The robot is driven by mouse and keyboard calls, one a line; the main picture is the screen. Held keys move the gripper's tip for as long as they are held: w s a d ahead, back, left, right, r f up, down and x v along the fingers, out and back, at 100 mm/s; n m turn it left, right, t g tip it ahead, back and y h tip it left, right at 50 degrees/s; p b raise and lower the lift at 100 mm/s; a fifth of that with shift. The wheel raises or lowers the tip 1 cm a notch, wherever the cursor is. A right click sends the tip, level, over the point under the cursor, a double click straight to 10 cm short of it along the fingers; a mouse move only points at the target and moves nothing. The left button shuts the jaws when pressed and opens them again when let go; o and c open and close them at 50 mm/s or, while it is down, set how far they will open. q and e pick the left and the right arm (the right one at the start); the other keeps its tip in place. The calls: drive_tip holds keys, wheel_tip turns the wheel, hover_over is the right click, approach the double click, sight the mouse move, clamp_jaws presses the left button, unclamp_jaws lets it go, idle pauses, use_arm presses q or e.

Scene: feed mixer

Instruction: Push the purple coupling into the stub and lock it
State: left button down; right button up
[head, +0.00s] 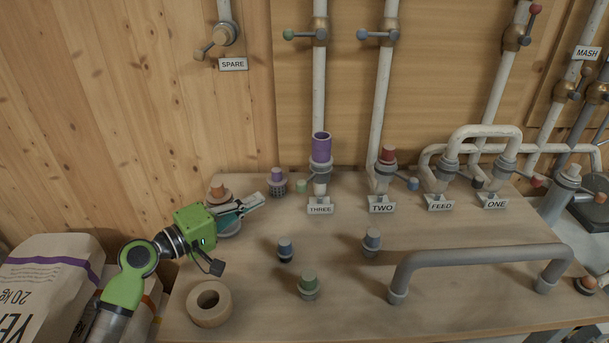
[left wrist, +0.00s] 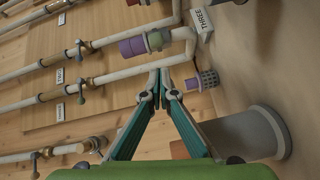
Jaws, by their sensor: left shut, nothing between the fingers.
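The purple coupling (head: 321,147) stands upright at the top of the stub marked THREE (head: 320,189), above a grey collar; how deep it sits I cannot tell. A lever with a green knob (head: 301,186) sticks out to the left of this stub. In the left wrist view the coupling (left wrist: 132,46) shows with its grey collar, beyond my fingertips. My left gripper (head: 262,199) is shut and empty, to the left of the stub and apart from it. It also shows in the left wrist view (left wrist: 161,88). My right gripper is not in view.
A purple-topped mesh fitting (head: 277,182) stands between my left gripper and the stub. The red-topped stub TWO (head: 386,168) is to the right. Loose plugs (head: 308,285), a tape roll (head: 209,303) and a grey U-shaped pipe (head: 480,258) occupy the front. The table's middle is mostly clear.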

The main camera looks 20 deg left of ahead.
use_arm(q)
drive_tip(key=p, duration=0.2)
approach(307, 180)
drive_tip(key=w+a, duration=0.2)
drive_tip(key=shift+p+x, duration=0.3)
drive_tip(key=shift+x, duration=1.7)
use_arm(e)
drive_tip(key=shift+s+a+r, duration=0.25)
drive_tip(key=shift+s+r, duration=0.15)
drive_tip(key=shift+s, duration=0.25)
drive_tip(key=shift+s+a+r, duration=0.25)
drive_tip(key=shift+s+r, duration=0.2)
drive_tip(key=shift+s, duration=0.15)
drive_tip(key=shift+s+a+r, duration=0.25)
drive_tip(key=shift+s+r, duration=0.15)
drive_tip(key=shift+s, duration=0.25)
use_arm(q)
drive_tip(key=shift+s+d+f, duration=0.1)
drive_tip(key=shift+d, duration=0.15)
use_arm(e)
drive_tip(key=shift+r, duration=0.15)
